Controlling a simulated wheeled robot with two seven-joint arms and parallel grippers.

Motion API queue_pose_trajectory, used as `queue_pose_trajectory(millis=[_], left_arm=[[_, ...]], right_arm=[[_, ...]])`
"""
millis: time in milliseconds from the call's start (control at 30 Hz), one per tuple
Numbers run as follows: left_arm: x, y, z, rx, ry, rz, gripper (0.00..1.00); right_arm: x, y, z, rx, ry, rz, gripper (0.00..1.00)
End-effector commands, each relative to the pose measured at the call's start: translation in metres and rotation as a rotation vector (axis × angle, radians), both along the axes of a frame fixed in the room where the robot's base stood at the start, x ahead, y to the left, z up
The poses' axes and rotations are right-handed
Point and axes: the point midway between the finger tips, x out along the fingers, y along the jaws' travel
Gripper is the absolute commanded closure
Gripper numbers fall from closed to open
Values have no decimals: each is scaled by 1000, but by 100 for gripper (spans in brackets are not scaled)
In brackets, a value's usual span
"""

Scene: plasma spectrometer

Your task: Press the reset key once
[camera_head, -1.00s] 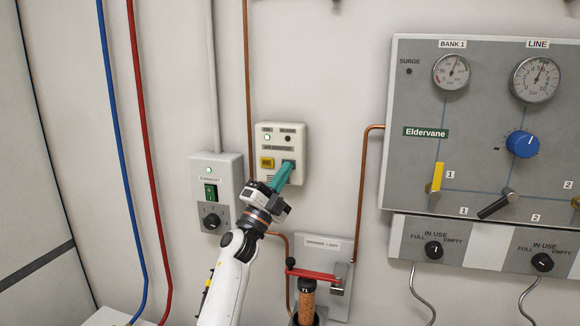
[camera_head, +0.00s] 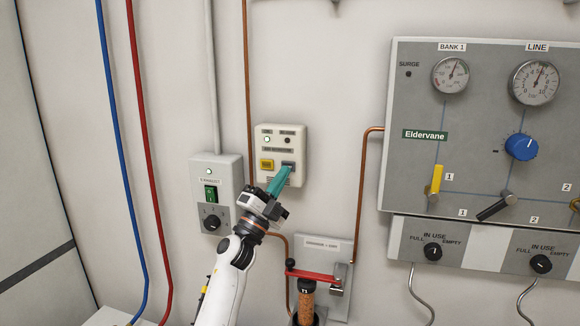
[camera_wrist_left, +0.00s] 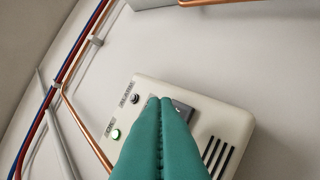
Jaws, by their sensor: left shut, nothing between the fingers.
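A cream wall box (camera_head: 299,140) has a lit lamp at upper left, a dark lamp beside it, a yellow key (camera_head: 267,163) and a grey-blue key (camera_head: 288,163). I cannot read which key is labelled reset. My left gripper (camera_head: 287,171) is shut and empty, its teal fingers pointing up at the grey-blue key. The fingertips overlap the key's lower edge; contact cannot be told. In the left wrist view, the fingers (camera_wrist_left: 160,104) cover most of the key and the yellow key is hidden. The lit lamp (camera_wrist_left: 115,134) is green. My right gripper is not in view.
A grey switch box (camera_head: 230,175) with a green rocker and black knob is left of my gripper. Below right, a bracket plate (camera_head: 335,246) carries a red bar (camera_head: 312,275). A copper pipe (camera_head: 360,200) and a large gauge panel (camera_head: 402,160) stand to the right.

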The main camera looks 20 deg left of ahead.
Motion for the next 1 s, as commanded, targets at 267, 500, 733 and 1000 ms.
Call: queue_pose_trajectory(millis=[267,500,733,1000], left_arm=[[-24,-2,2,1,2,0,100],[-45,-4,1,0,1,0,100],[-50,-4,0,0,0,0,100],[-49,-4,0,0,0,0,100]], right_arm=[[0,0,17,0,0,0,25],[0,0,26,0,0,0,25],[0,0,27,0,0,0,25],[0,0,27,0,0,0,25]])
